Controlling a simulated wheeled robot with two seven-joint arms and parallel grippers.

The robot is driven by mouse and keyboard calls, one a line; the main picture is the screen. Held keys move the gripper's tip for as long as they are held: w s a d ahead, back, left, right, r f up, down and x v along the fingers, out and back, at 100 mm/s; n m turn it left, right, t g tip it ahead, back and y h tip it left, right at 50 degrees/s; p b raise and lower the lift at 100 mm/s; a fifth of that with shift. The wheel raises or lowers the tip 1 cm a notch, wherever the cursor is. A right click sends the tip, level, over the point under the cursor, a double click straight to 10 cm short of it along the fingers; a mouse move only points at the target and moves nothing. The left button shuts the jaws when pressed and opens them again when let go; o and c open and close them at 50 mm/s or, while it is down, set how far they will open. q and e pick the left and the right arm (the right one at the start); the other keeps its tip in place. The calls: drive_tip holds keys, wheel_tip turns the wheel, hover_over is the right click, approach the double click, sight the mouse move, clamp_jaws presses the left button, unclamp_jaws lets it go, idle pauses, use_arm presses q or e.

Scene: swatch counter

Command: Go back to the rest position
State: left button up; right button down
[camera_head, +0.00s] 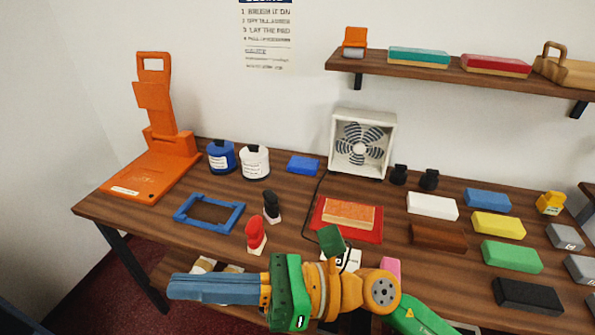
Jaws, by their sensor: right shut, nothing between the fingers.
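My right gripper (178,287) is in the head view at the lower left of centre, in front of the table's front edge. Its long blue-grey fingers point left and lie together, with nothing between them. My right arm, green and orange, comes in from the bottom right and hides part of the table front and the shelf below. My left gripper is not in view.
An orange stand (160,140) is at the back left.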

drive_tip(key=w+d+r+m+t+h, duration=0.25)
drive_tip(key=w+d+m+t, duration=0.3)
drive_tip(key=m+t, duration=0.65)
drive_tip(key=w+d+r+m+t+h, duration=0.1)
drive_tip(key=w+d+m+t+h, duration=0.2)
drive_tip(key=w+d+m+t, duration=0.75)
drive_tip(key=s+d+f+m+g+h, duration=0.1)
drive_tip(key=d+f+m+g+h, duration=0.25)
drive_tip(key=f+m+h, duration=0.55)
drive_tip(key=s+d+f+m+g+h, duration=0.15)
drive_tip(key=d+f+m+h, duration=0.35)
drive_tip(key=f+m, duration=0.7)
drive_tip(key=s+d+f+m+g, duration=0.2)
drive_tip(key=s+f+m+g, duration=0.1)
drive_tip(key=s+f+g, duration=0.5)
drive_tip(key=s+d+f+m+g, duration=0.1)
drive_tip(key=s+f+m+g, duration=0.4)
drive_tip(key=s, duration=0.5)
wheel_tip(320, 180, down, 18)
drive_tip(key=s+n, duration=0.1)
drive_tip(key=s, duration=0.1)
drive_tip(key=s+d+f+g, duration=0.1)
drive_tip(key=s+d+f, duration=0.1)
drive_tip(key=s+f, duration=0.8)
drive_tip(key=shift+s+d+h, duration=0.2)
drive_tip(key=shift+s+h, duration=0.15)
drive_tip(key=shift+s, duration=0.85)
